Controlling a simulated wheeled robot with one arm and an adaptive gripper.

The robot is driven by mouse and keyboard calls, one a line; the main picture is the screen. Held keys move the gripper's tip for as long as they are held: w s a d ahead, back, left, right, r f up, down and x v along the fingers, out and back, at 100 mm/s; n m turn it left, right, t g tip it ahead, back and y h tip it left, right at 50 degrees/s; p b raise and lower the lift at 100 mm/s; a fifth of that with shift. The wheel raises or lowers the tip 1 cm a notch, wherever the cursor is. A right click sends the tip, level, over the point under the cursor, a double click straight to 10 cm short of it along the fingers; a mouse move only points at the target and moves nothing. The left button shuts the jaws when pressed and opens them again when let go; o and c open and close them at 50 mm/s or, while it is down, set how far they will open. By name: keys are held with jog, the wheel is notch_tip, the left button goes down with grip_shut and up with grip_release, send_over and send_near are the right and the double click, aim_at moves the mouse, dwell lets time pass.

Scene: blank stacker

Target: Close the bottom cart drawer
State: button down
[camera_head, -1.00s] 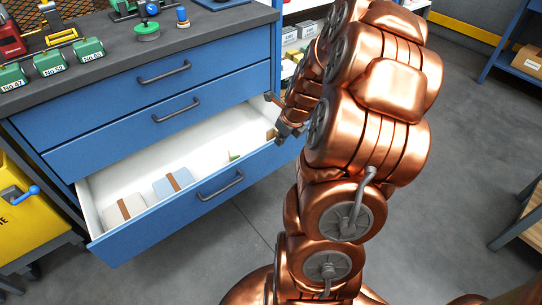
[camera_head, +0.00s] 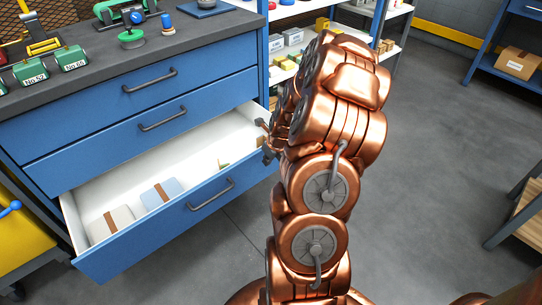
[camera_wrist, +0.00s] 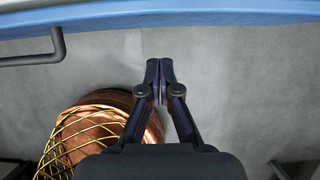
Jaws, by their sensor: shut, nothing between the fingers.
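The blue cart (camera_head: 100,109) has its bottom drawer (camera_head: 158,232) pulled out. The drawer has a white inside, a blue front and a dark bar handle (camera_head: 211,195). My gripper (camera_head: 268,156) is at the right end of the drawer front in the head view, partly hidden by my arm. In the wrist view my gripper (camera_wrist: 160,98) is shut and empty, pointing toward the blue drawer front edge (camera_wrist: 190,18). A gap of floor shows between the fingertips and that edge there. The handle (camera_wrist: 50,52) is at the upper left of the wrist view.
Wrapped packets (camera_head: 161,193) lie in the open drawer. The two drawers above are shut. Green items (camera_head: 72,58) stand on the cart top. A shelf (camera_head: 290,73) stands behind my arm. The floor (camera_head: 420,180) at right is clear.

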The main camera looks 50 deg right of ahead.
aim_at(261, 153)
jog(key=shift+w+d+r, duration=0.1)
jog(key=shift+w, duration=0.85)
jog(key=shift+w+d+r, duration=0.1)
jog(key=shift+w, duration=0.8)
jog(key=shift+w, duration=0.1)
